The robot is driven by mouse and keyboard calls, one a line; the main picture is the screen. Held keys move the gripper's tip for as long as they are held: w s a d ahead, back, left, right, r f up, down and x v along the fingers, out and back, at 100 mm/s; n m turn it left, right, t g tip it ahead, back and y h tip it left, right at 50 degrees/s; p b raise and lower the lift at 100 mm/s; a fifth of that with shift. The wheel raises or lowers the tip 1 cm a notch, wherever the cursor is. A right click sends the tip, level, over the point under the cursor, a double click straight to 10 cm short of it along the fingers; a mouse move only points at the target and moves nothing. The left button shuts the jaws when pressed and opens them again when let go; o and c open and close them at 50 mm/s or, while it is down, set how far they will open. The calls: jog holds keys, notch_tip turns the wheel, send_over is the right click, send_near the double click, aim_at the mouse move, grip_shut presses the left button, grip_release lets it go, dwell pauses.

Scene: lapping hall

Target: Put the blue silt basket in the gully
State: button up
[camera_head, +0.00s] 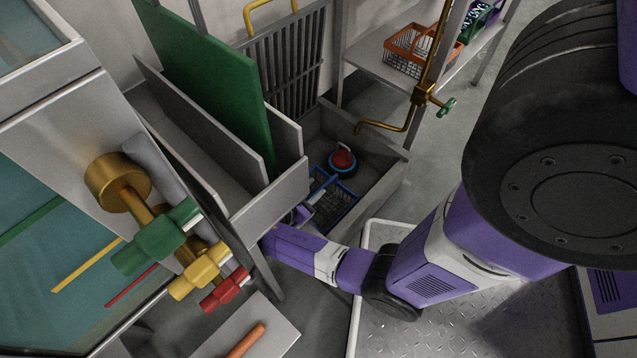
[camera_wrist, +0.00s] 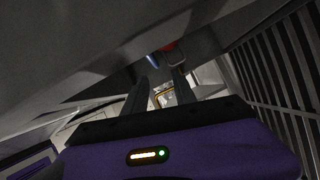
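The blue silt basket (camera_head: 337,207), a wire basket, shows in the head view inside a low grey trough (camera_head: 388,190) that looks like the gully. I cannot tell whether it rests flat on the bottom. My gripper (camera_head: 316,190) reaches in from below a grey bench, its fingers over the basket's left side and partly hidden. In the wrist view my gripper's two fingers (camera_wrist: 161,80) stand apart with a gap showing between them. The basket is not clear there. A red-topped round thing with a blue ring (camera_head: 342,161) lies just behind the basket.
A grey bench with slots (camera_head: 265,195) holds a green board (camera_head: 205,75) left of the trough. A dark grate (camera_head: 290,60) stands behind. A brass pipe (camera_head: 385,128) hangs over the trough's right side. An orange wire basket (camera_head: 408,50) sits on a shelf.

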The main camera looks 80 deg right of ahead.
jog(key=p+v, duration=0.2)
jog(key=v, duration=0.6)
jog(key=shift+a+r, duration=0.15)
jog(key=shift+a, duration=0.1)
jog(key=shift+w, duration=0.1)
